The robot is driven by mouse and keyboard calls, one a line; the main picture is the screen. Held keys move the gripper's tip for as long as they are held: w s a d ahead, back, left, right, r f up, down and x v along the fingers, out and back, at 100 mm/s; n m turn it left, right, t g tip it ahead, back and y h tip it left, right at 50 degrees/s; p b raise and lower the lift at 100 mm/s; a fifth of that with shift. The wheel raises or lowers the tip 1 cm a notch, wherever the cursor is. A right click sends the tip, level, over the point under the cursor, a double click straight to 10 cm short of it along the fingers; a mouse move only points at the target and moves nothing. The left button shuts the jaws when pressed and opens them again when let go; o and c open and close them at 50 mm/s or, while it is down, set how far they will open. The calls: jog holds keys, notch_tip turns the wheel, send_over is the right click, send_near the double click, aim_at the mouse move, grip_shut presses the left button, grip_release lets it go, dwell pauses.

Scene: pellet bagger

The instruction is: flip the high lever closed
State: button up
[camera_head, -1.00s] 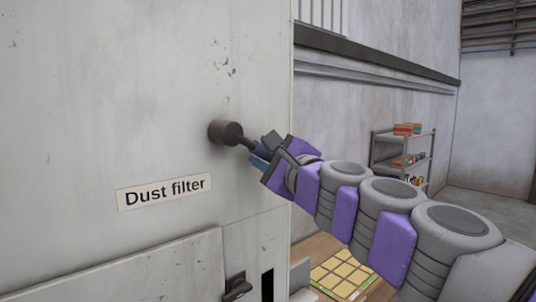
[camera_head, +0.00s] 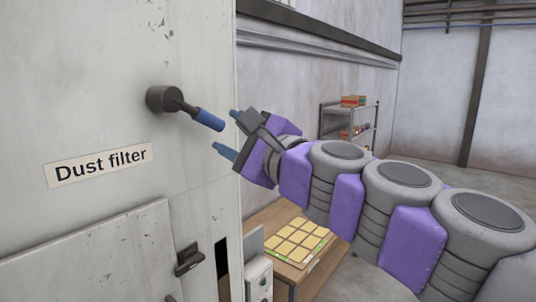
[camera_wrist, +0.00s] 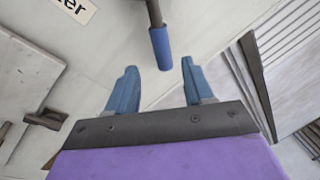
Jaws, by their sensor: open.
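The high lever (camera_head: 208,118) has a dark round hub on the grey cabinet wall and a short arm with a blue grip. It points right and slightly down in the head view, above the "Dust filter" label (camera_head: 98,165). My gripper (camera_head: 226,132) is open and empty, just right of the lever's blue end and apart from it. In the wrist view, the lever's blue grip (camera_wrist: 160,48) lies ahead of the gap between my two blue fingertips (camera_wrist: 158,75), with nothing between the fingers.
A lower dark latch (camera_head: 188,260) sits on the cabinet's panel; it also shows in the wrist view (camera_wrist: 45,118). A wooden table (camera_head: 265,222) with a yellow-squared board (camera_head: 297,240) stands below my arm. A shelf (camera_head: 349,118) with boxes stands behind.

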jog(key=v, duration=0.8)
jog(key=shift+s+b, duration=0.2)
jog(key=shift+b, duration=0.15)
jog(key=shift+d, duration=0.15)
